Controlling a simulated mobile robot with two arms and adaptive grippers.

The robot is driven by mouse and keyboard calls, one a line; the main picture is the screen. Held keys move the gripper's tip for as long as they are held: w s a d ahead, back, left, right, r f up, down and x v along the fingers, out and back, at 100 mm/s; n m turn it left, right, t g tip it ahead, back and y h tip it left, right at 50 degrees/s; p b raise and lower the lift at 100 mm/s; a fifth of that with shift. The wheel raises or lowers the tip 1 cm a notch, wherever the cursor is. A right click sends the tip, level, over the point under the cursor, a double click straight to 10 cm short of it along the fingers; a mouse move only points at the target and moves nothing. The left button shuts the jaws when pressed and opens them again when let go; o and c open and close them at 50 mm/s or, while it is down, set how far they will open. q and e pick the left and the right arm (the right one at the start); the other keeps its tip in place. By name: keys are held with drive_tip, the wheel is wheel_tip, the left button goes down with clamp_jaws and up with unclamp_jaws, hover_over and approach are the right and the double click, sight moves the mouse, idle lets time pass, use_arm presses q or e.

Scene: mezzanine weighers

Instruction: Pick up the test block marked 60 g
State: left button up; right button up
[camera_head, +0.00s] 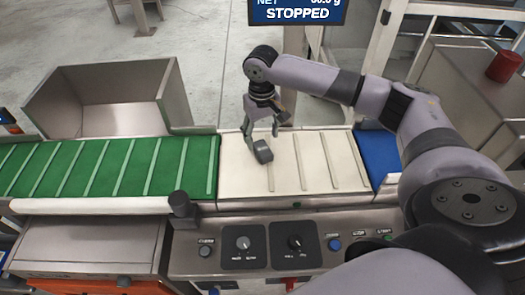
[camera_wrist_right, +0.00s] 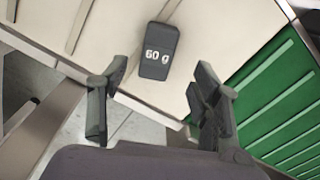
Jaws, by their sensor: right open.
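The test block (camera_wrist_right: 158,52) is dark grey and reads "60 g" in white in the right wrist view. In the head view the block (camera_head: 263,151) lies on the cream weighing belt (camera_head: 310,150). My right gripper (camera_head: 262,129) hangs over that belt, right by the block, with its fingers pointing down. In the right wrist view my right gripper (camera_wrist_right: 159,76) is open and empty, and the block shows beyond the fingertips, roughly centred between them. I cannot tell the exact height of the fingertips above the belt. My left gripper is not in view.
A green belt (camera_head: 110,168) joins on the left and a blue belt (camera_head: 378,150) on the right. A metal bin (camera_head: 118,118) stands behind the green belt. A control panel (camera_head: 270,248) runs along the front. A display (camera_head: 297,12) reads "STOPPED". A red cylinder (camera_head: 503,67) stands at the right.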

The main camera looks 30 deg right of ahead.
sight(263, 149)
drive_tip(key=f, duration=0.4)
drive_tip(key=shift+s+d+f, duration=0.1)
drive_tip(key=shift+s+d, duration=0.05)
drive_tip(key=shift+s, duration=0.05)
drive_tip(key=shift+f, duration=0.6)
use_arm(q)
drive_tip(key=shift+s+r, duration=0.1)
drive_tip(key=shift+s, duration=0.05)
use_arm(e)
drive_tip(key=shift+c, duration=0.4)
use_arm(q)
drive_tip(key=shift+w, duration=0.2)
use_arm(e)
drive_tip(key=c, duration=1.3)
drive_tip(key=shift+r, duration=0.15)
